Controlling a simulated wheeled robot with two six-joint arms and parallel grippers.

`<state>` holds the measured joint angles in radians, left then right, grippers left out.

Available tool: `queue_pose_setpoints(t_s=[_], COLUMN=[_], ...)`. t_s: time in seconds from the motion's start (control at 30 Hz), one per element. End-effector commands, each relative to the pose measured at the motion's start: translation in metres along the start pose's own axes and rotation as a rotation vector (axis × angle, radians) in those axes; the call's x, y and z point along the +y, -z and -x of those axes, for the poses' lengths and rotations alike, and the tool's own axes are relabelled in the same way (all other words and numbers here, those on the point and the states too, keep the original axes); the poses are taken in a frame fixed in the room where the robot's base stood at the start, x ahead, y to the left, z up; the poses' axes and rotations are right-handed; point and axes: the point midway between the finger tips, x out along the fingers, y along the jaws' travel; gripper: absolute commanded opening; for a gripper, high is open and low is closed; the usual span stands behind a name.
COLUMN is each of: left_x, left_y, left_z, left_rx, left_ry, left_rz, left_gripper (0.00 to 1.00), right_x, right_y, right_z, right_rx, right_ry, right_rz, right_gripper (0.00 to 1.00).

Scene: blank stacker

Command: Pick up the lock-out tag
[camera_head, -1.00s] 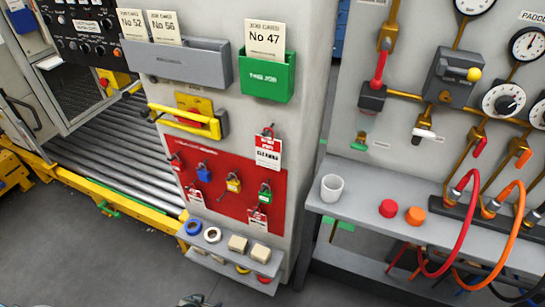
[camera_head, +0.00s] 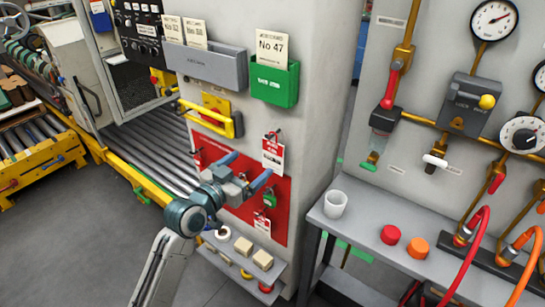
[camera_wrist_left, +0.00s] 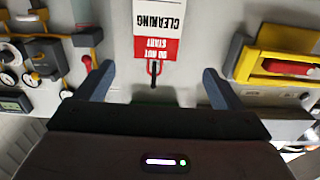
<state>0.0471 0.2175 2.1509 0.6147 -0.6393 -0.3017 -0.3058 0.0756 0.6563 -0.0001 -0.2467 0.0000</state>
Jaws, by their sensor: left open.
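The lock-out tag (camera_head: 273,155), a white card with a red band, hangs from a small hook on the grey cabinet face, above the red board. In the left wrist view the tag (camera_wrist_left: 158,22) appears upside down, reading "DO NOT START" and "CLEANING". Its hook (camera_wrist_left: 154,72) shows between the finger directions. My left gripper (camera_head: 244,170) is open and empty in front of the red board, left of and slightly below the tag. Its two blue-grey fingers flank the hook in the left wrist view, apart from the tag. My right gripper is not in view.
The red lock board (camera_head: 280,205) holds padlocks and smaller tags, partly hidden by my arm. A green card holder (camera_head: 275,86) is above. A shelf with a white cup (camera_head: 335,204) stands right.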

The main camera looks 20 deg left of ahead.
Motion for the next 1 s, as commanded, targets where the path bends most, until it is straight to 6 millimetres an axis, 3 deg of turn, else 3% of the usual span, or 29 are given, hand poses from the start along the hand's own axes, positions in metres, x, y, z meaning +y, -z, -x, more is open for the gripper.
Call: queue_pose_setpoints(t_s=[0.1, 0.37, 0.6, 0.93, 1.0], left_x=[0.000, 0.002, 0.005, 0.005, 0.005], left_y=[0.002, 0.000, -0.003, -0.006, -0.006], left_z=[-0.020, -0.041, -0.076, -0.084, -0.084], left_rx=[0.001, -0.001, -0.001, -0.002, -0.002], left_ry=[0.001, 0.001, 0.001, 0.001, 0.001], left_rz=[0.005, 0.004, 0.003, 0.001, 0.001], left_gripper=[0.89, 0.89, 0.89, 0.89, 0.77], right_x=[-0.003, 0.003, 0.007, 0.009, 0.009], right_y=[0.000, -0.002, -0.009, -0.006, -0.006], right_z=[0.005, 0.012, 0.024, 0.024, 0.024], right_rx=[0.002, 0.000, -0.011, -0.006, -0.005], right_ry=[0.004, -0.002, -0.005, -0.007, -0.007], right_rz=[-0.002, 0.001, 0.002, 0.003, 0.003], right_gripper=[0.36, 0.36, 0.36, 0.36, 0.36])
